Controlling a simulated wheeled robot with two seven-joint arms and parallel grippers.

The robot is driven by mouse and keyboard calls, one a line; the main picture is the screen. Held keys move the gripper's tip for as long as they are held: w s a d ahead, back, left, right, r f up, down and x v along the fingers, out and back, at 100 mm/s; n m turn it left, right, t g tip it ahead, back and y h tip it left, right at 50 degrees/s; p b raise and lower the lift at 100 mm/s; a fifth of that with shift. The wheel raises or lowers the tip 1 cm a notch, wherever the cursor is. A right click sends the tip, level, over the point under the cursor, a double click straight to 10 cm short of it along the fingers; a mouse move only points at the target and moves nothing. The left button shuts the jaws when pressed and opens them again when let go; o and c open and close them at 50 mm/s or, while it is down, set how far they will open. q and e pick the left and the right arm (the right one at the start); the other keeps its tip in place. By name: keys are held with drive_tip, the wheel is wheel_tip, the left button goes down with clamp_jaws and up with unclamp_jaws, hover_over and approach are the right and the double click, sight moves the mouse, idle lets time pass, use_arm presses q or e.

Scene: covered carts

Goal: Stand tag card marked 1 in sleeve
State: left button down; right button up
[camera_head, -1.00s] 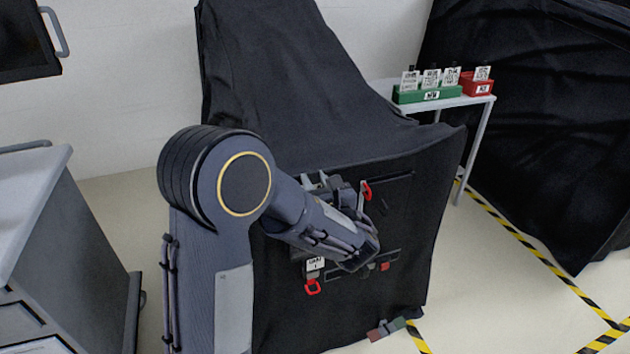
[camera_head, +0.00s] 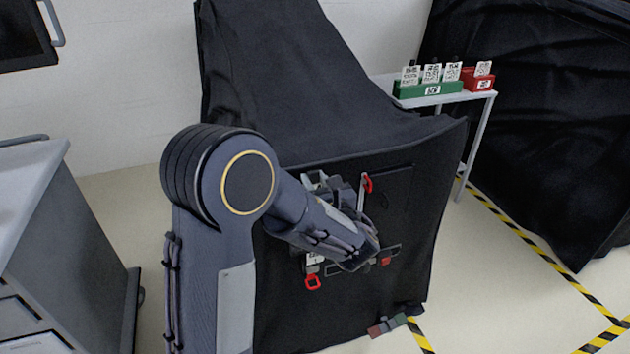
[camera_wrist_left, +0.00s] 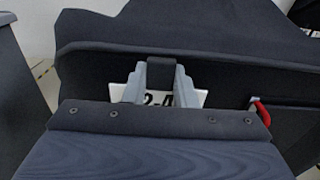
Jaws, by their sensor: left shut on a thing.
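A white tag (camera_head: 312,260) above a red loop (camera_head: 313,283) shows left of the gripper, partly hidden. No sleeve shows clearly. My right gripper is not in view.
A red clip (camera_head: 368,183) is on the cover's upper right; a red piece also shows in the left wrist view (camera_wrist_left: 262,112). A small table (camera_head: 470,98) holds a green rack (camera_head: 415,90) and a red rack (camera_head: 478,85) with cards. A grey cabinet (camera_head: 60,230) stands left.

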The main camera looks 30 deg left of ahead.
use_arm(q)
drive_tip(key=shift+f+b, duration=2.3)
drive_tip(key=shift+f, duration=0.45)
drive_tip(key=c, duration=1.1)
unclamp_jaws()
drive_tip(key=v, duration=0.8)
drive_tip(key=shift+a, duration=0.1)
